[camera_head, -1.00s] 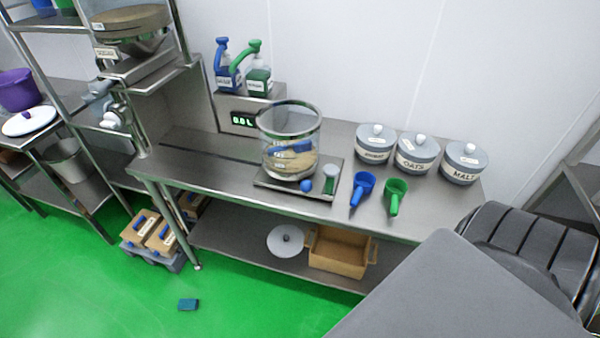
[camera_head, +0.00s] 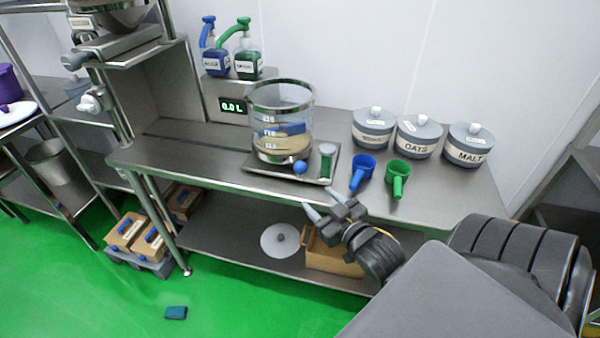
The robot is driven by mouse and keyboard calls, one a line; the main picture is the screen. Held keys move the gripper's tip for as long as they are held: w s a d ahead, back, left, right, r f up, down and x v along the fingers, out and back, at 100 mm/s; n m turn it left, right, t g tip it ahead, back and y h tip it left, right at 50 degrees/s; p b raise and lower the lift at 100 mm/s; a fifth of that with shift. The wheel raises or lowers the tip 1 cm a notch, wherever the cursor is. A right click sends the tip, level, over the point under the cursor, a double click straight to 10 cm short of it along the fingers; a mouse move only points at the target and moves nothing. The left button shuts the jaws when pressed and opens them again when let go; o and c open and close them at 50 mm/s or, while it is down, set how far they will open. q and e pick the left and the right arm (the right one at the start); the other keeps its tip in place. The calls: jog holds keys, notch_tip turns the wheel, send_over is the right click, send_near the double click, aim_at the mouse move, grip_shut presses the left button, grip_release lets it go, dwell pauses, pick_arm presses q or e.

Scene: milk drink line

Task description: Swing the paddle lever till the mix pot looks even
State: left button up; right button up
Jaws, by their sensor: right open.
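The mix pot (camera_head: 281,101) is a clear vessel with a steel rim and level marks, standing on a steel base plate (camera_head: 262,169) on the bench. A tan layer lies in its lower part, with a blue piece, perhaps the paddle, above it. A blue ball knob (camera_head: 300,167) at the pot's front right looks like the lever's end; its arm is hard to make out. A green-and-white upright piece (camera_head: 326,161) stands right of it. My right gripper (camera_head: 322,204) is open and empty, below and in front of the plate near the bench's front edge. My left gripper is out of view.
Blue (camera_head: 361,173) and green (camera_head: 398,179) scoops lie right of the plate. Lidded jars, including OATS (camera_head: 418,138) and MALT (camera_head: 469,147), stand behind them. Two pump bottles (camera_head: 216,62) stand on a box reading 0.0 L (camera_head: 231,106). A wooden crate (camera_head: 335,262) sits on the lower shelf.

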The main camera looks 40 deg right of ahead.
aim_at(304, 171)
jog(key=shift+t, duration=0.7)
jog(key=w+r, duration=0.1)
jog(key=w, duration=0.2)
jog(key=w+d+p, duration=0.1)
jog(key=w, duration=0.3)
jog(key=w+d+r, duration=0.1)
jog(key=w, duration=0.2)
jog(key=shift+w+d+r+p, duration=0.15)
jog(key=shift+w+r+p, duration=0.05)
jog(key=shift+r+p, duration=0.1)
jog(key=shift+w, duration=0.35)
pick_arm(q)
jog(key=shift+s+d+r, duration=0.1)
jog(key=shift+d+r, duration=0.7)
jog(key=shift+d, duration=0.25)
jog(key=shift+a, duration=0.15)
pick_arm(e)
grip_shut()
